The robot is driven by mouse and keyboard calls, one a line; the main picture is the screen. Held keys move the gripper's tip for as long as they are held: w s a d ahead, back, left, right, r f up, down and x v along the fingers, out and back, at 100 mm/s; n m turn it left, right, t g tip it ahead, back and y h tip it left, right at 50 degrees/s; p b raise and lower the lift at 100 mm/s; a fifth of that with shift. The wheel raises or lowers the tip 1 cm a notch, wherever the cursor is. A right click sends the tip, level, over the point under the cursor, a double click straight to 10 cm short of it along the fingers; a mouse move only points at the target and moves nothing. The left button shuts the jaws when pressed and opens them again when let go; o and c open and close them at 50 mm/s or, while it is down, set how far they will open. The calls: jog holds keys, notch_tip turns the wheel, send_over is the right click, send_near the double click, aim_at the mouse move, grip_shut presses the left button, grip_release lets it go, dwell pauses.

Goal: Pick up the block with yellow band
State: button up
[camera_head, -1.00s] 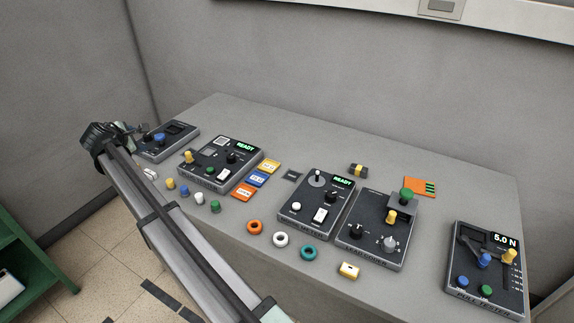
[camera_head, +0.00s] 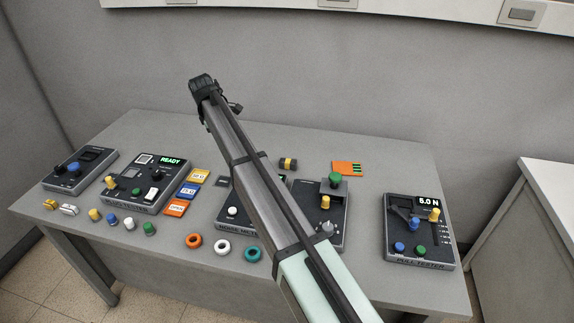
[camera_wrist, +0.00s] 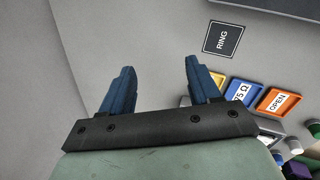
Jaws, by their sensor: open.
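A dark RING plate (camera_wrist: 223,39) and the orange OPEN tile (camera_wrist: 277,101) show right of the fingers in the wrist view. An orange card (camera_head: 347,168) lies right of the block. The pull tester (camera_head: 420,258) stands at the right. Coloured rings and pegs line the front.

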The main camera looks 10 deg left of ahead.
aim_at(286, 160)
jog(key=w+d+m+g, duration=0.2)
jog(key=w+d, duration=0.1)
jog(key=d, duration=0.8)
jog(key=w+d+m+g, duration=0.1)
jog(key=w+d+g, duration=0.15)
jog(key=d, duration=0.75)
jog(key=shift+t, duration=0.45)
jog(key=f, duration=1.3)
jog(key=shift+w+d+f, duration=0.1)
jog(key=shift+w+d, duration=0.1)
jog(key=shift+w, duration=0.15)
grip_shut()
